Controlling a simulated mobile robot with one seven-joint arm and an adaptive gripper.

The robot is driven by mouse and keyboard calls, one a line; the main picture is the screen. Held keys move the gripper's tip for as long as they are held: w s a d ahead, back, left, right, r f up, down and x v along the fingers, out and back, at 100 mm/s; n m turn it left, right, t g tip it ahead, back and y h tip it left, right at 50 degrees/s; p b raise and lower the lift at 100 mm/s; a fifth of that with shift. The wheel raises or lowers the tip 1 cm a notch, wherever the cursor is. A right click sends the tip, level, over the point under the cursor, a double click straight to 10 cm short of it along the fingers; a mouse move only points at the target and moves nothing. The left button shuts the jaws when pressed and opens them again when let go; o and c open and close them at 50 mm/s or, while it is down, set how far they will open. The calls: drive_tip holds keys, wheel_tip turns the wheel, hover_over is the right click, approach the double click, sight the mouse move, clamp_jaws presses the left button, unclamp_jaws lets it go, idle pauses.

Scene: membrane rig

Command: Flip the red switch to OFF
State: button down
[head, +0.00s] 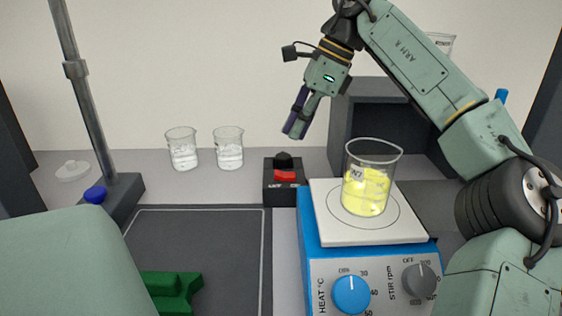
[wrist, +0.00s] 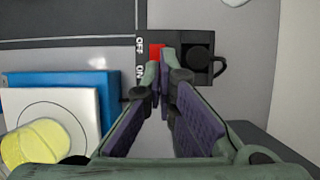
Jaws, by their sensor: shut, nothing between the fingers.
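The red switch (head: 285,176) sits on a small black box (head: 270,195) on the bench, left of the blue hot plate. In the wrist view the red switch (wrist: 156,51) shows just past my fingertips, with the labels OFF and ON printed on the box (wrist: 141,58) beside it. The fingertips hide part of the switch, and I cannot tell which way it is tipped. My gripper (head: 293,133) points down, shut and empty, above the box and apart from it. My gripper also shows in the wrist view (wrist: 167,78).
A beaker of yellow liquid (head: 367,190) stands on the hot plate (head: 320,238), close right of the switch box. A black knob (head: 283,160) is behind the switch. Two beakers (head: 182,152) (head: 229,152) stand at the back left. The dark mat (head: 200,240) is mostly clear.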

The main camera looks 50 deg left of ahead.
sight(280, 172)
drive_tip(key=x, duration=0.8)
drive_tip(key=shift+s+a+f+p, duration=0.1)
drive_tip(key=shift+s+a+p, duration=0.05)
drive_tip(key=shift+p, duration=0.45)
drive_tip(key=shift+f, duration=0.2)
drive_tip(key=shift+w+d+r+p, duration=0.1)
drive_tip(key=shift+w+d+p, duration=0.2)
drive_tip(key=shift+w+d, duration=0.3)
